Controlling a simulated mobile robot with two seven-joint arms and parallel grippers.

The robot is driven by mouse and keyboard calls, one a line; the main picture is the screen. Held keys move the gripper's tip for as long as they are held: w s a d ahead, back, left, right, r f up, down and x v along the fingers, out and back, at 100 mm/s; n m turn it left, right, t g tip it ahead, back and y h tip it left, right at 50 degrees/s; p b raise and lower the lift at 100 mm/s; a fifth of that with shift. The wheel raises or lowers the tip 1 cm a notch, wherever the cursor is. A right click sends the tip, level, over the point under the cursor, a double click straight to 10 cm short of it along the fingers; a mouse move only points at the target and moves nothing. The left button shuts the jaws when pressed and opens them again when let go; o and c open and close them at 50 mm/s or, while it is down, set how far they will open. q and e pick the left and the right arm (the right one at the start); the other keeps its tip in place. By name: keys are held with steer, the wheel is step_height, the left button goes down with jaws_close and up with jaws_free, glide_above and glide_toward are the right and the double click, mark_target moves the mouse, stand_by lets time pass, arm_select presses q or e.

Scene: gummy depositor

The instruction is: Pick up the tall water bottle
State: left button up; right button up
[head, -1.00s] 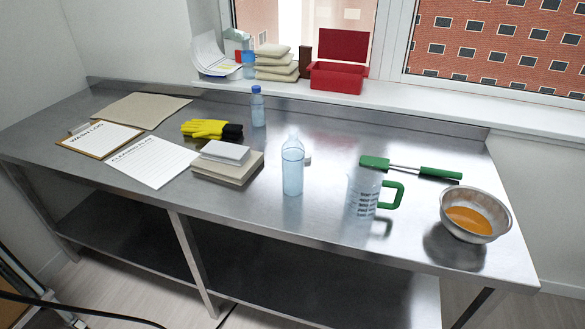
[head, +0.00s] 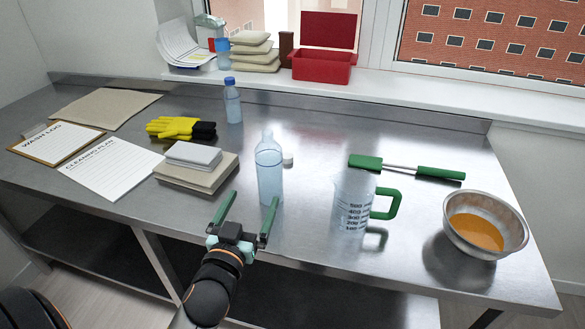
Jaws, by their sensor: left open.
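A tall clear water bottle (head: 269,172) with bluish water stands upright and uncapped on the steel table, near the middle front. A small white cap (head: 288,159) lies just behind it to the right. A shorter bottle with a blue cap (head: 233,104) stands further back. My left gripper (head: 248,200) is open and empty at the table's front edge, its green fingers pointing toward the table. Its right finger appears close to the tall bottle's lower part; I cannot tell whether they touch. My right gripper is not in view.
A measuring jug (head: 352,207) with a green handle, a green spatula (head: 410,168) and a metal bowl (head: 485,222) stand to the right. Folded cloths (head: 197,172), yellow gloves (head: 176,128) and papers (head: 110,168) lie left. Bare table lies between bottle and jug.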

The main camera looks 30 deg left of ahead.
mark_target(264, 174)
arm_select(q)
steer(key=x, duration=0.4)
steer(key=p+x, duration=0.1)
steer(key=x, duration=0.1)
steer(key=shift+w+a+r, duration=0.1)
steer(key=shift+w+r, duration=0.15)
steer(key=shift+d+p+x, duration=0.2)
steer(key=shift+p+x, duration=0.3)
steer(key=shift+x, duration=2.45)
steer(key=shift+f, duration=0.1)
jaws_close()
